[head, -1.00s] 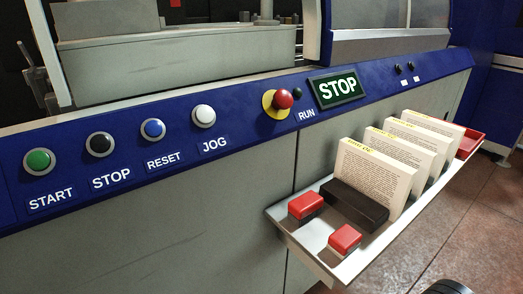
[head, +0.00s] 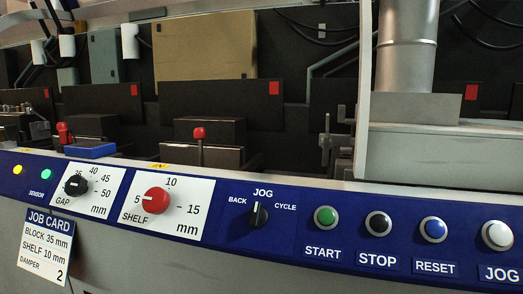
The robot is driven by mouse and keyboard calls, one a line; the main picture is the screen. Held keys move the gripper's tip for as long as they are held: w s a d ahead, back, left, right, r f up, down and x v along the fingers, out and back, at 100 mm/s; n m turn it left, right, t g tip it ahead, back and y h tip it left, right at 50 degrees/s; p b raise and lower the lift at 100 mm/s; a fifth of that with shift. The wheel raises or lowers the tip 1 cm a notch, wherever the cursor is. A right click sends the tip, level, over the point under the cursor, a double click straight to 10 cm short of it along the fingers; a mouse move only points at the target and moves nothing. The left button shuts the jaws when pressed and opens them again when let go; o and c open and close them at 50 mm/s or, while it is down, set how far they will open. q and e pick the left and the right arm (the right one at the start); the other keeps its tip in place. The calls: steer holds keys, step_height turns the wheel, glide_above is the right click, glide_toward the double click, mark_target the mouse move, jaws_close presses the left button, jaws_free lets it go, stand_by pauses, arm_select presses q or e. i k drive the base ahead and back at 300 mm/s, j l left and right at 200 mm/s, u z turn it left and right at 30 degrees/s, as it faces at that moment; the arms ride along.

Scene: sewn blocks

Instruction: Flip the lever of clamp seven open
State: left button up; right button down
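A red-tipped lever (head: 199,134) stands upright in front of a dark block in the machine, behind the blue panel. A second red lever (head: 64,133) stands further left, near a blue piece (head: 91,151). I cannot read a number on either, so I cannot tell which, if any, belongs to clamp seven. Dark plates with red tags, such as one in the middle (head: 221,105), stand behind them. Neither of my grippers shows in the head view.
The blue control panel (head: 290,218) runs across the front, with a red SHELF knob (head: 157,201), a black GAP knob (head: 76,186), a JOG switch (head: 258,215) and push buttons. A job card (head: 46,246) hangs at left.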

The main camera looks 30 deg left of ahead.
mark_target(200, 134)
steer(key=u, duration=1.2)
